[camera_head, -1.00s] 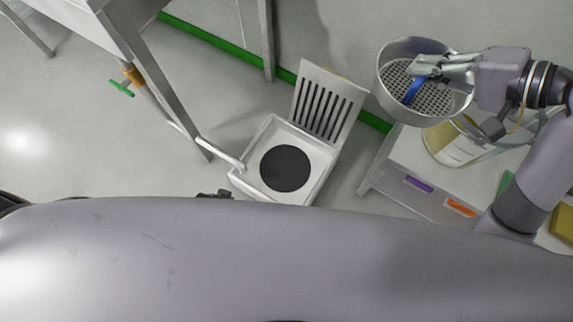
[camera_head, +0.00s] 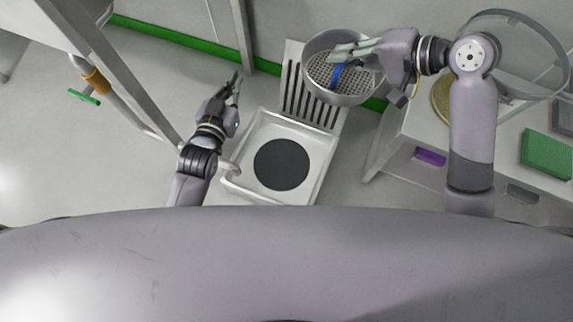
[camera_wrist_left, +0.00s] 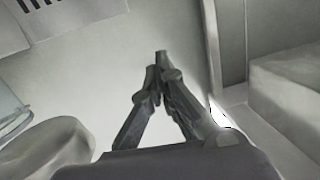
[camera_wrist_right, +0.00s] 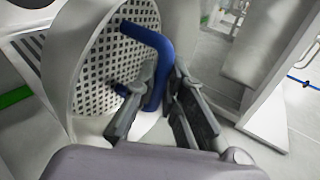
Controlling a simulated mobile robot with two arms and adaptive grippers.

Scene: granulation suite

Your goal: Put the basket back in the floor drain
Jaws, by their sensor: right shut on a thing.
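The basket (camera_head: 350,99) is a round metal pan with a perforated bottom and a blue handle (camera_head: 335,76). My right gripper (camera_head: 338,53) is shut on the handle and holds the basket above the grate's right side. The right wrist view shows the basket (camera_wrist_right: 97,70) tilted beside the fingers, with the blue handle (camera_wrist_right: 155,45) between them. The floor drain (camera_head: 318,170) is a square pale basin with a dark round opening (camera_head: 282,165), uncovered. My left gripper (camera_head: 237,82) is empty, left of the grate; its fingertips meet in the left wrist view (camera_wrist_left: 158,68).
The slotted grate (camera_head: 294,93) lies at the drain's far side, partly hidden by the basket. A white pipe (camera_head: 229,172) ends at the drain's left rim. A steel table frame (camera_head: 120,80) stands left. A pale cart (camera_head: 410,150) with a clear round vessel (camera_head: 530,55) stands right.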

